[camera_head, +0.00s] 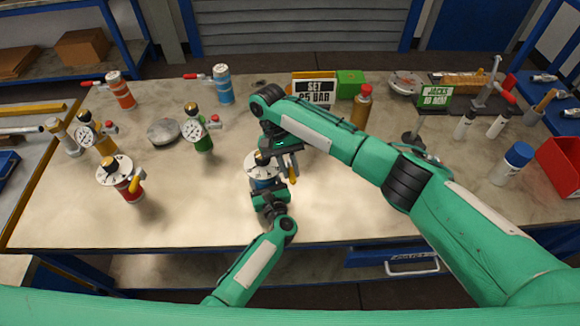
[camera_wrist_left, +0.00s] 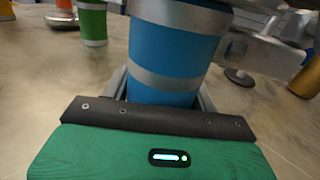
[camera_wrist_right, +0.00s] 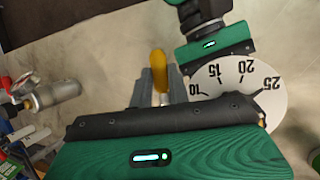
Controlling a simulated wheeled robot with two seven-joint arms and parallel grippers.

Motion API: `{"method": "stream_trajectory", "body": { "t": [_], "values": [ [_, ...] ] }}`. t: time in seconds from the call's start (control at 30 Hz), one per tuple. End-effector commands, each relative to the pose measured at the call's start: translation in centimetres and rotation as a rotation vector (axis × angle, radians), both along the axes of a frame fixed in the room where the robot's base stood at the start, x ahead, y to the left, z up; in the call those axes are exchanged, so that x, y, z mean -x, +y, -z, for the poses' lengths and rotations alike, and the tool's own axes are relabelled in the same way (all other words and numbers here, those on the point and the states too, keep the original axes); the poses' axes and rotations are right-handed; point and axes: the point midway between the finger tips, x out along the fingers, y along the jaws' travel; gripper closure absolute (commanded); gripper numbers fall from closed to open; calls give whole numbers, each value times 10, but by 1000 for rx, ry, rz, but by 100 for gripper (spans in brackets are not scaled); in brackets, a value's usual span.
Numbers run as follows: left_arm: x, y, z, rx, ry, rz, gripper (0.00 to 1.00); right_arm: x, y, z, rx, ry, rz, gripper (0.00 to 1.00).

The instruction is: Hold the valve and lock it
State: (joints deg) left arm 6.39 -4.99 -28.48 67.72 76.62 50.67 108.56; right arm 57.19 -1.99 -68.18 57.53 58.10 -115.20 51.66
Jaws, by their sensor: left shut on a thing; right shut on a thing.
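The blue valve (camera_head: 259,184) stands upright on the bench with a white numbered dial (camera_wrist_right: 240,90) on top. My left gripper (camera_head: 268,190) is shut around the blue body from the front; the left wrist view shows the body (camera_wrist_left: 172,60) between its fingers. My right gripper (camera_head: 283,153) comes from above and is shut on the valve's yellow lever (camera_wrist_right: 159,66), at the side of the dial. In the head view my grippers hide much of the valve.
Other valves stand to the left: a red one (camera_head: 130,190) with a dial, a green one (camera_head: 204,144) with a gauge, and a blue cylinder (camera_head: 223,85). A sign (camera_head: 314,90) reads "SET 85 BAR". A blue-capped bottle (camera_head: 511,165) is at right. The front middle bench is clear.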

Motion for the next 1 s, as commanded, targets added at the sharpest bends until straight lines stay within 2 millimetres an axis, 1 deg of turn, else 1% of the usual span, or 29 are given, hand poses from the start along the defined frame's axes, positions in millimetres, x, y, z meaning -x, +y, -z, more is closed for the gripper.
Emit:
{"method": "stream_trajectory", "body": {
  "t": [0.17,0.2,0.3,0.53,0.67,0.83,1.0],
  "values": [
    [1,-2,0,0,0,3,89,-1,1,-1,-2,-4,2,100],
    [1,-2,0,0,-1,3,89,-1,1,-1,-3,-5,2,76],
    [1,-2,0,0,0,2,89,-1,1,-1,-3,-4,1,60],
    [0,-1,0,0,0,1,89,0,1,0,-2,-2,0,60],
    [0,-1,0,0,-1,1,89,-1,0,-7,-2,-5,0,60],
    [0,0,0,0,-1,0,89,-2,-1,-28,1,-7,-1,60],
    [0,0,0,0,-1,0,89,-2,0,-59,0,-8,-1,60]
  ]
}}
